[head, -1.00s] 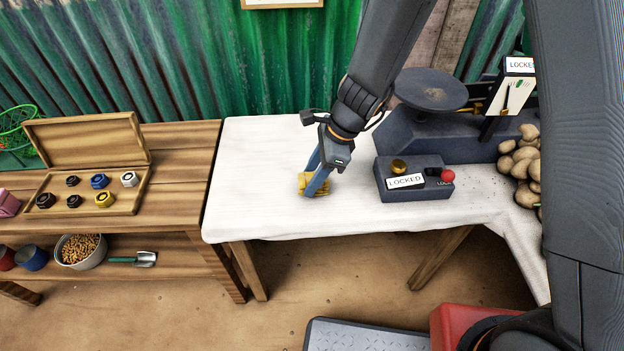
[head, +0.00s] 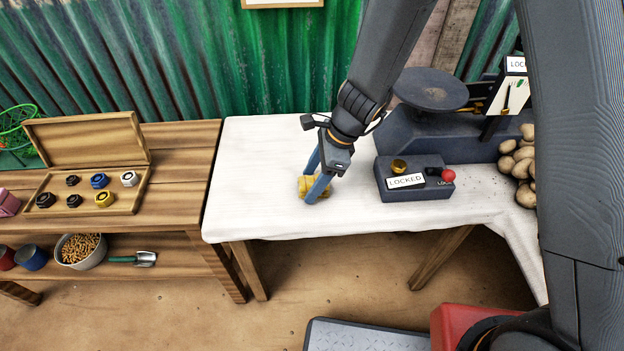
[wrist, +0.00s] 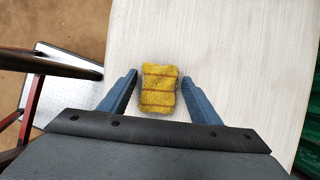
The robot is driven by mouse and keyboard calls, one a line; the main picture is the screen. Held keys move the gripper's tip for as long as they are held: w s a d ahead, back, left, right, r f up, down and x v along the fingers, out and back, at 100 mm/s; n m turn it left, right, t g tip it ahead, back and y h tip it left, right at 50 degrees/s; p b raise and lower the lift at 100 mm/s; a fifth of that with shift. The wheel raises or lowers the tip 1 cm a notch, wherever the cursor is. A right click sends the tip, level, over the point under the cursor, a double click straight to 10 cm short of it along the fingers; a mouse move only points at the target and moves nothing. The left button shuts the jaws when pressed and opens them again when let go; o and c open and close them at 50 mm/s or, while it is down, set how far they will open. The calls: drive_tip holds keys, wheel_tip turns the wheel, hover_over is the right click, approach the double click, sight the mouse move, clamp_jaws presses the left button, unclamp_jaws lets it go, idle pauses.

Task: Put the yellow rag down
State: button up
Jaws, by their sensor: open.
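The yellow rag (head: 306,185) is a small folded bundle with darker stripes. It lies on the white-covered table (head: 255,160), left of the locked box. In the wrist view the rag (wrist: 158,90) sits between the two blue fingers of my gripper (wrist: 160,92), with a gap on each side. My gripper (head: 314,178) is open and low over the table, its fingers around the rag without gripping it. In the head view the fingers hide part of the rag.
A dark box labelled LOCKED (head: 412,180) with a red knob stands right of my gripper. Behind it is a dark scale (head: 432,90), with potatoes (head: 518,160) at the right. A wooden bench (head: 180,165) with a box of weights stands left. The tabletop left of the rag is clear.

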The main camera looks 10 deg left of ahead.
drive_tip(key=v, duration=1.2)
drive_tip(key=s+d+r+n+h, duration=0.1)
drive_tip(key=s+d+n, duration=0.2)
drive_tip(key=d+n, duration=0.2)
drive_tip(key=s+d+r+n+t+h, duration=0.1)
drive_tip(key=s+d+n, duration=0.3)
drive_tip(key=d, duration=0.7)
drive_tip(key=s+d+r+n+h, duration=0.1)
drive_tip(key=s+d+n+h, duration=0.1)
drive_tip(key=d+n, duration=0.4)
drive_tip(key=shift+s+d+r, duration=0.4)
drive_tip(key=shift+s+d, duration=0.25)
drive_tip(key=shift+d, duration=0.35)
drive_tip(key=shift+o, duration=0.5)
